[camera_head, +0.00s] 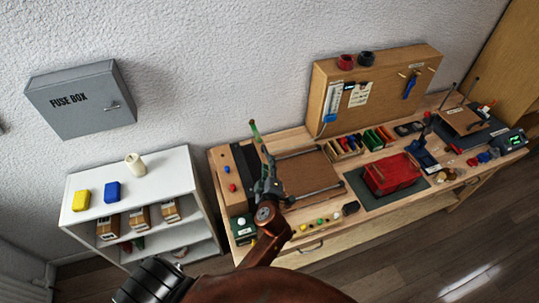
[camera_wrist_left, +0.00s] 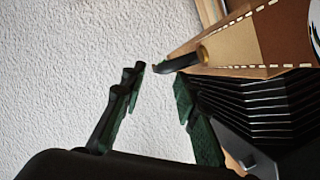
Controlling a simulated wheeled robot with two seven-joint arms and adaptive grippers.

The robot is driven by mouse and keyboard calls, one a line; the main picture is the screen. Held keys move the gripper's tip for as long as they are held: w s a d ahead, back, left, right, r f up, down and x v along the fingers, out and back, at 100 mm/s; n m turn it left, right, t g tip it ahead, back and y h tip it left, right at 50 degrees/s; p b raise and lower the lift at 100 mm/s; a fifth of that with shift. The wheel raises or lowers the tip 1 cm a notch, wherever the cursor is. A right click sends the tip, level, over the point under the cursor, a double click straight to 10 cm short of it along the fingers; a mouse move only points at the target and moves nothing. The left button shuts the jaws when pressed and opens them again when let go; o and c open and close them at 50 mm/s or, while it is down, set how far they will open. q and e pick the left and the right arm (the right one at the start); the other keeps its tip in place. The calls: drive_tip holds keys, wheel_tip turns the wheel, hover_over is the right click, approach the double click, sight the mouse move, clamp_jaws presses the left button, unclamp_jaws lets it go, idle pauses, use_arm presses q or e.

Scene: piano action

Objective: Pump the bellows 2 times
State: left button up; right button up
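In the left wrist view the bellows (camera_wrist_left: 255,100) is at the right, with a tan top board, pale dashes along its edges and black pleats below. Its handle (camera_wrist_left: 180,62), with a dark tip and a brass-coloured ring, points left. My left gripper (camera_wrist_left: 155,105) is open, its two green-padded fingers apart. The handle tip shows over the gap between them; I cannot tell whether it touches either finger. My right gripper is not in view.
The workbench (camera_head: 335,230) carries a brown panel with dark rails (camera_head: 305,172), a red object (camera_head: 390,173) on a dark mat and a pegboard (camera_head: 385,100). A white shelf (camera_head: 150,180) stands left, below a grey fuse box (camera_head: 80,97). Floor shows at lower right.

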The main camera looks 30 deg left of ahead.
sight(267, 154)
use_arm(q)
drive_tip(key=p+x, duration=0.1)
drive_tip(key=x, duration=0.5)
drive_tip(key=shift+w+a, duration=0.2)
drive_tip(key=shift+a, duration=0.15)
drive_tip(key=shift+c, duration=0.5)
clamp_jaws()
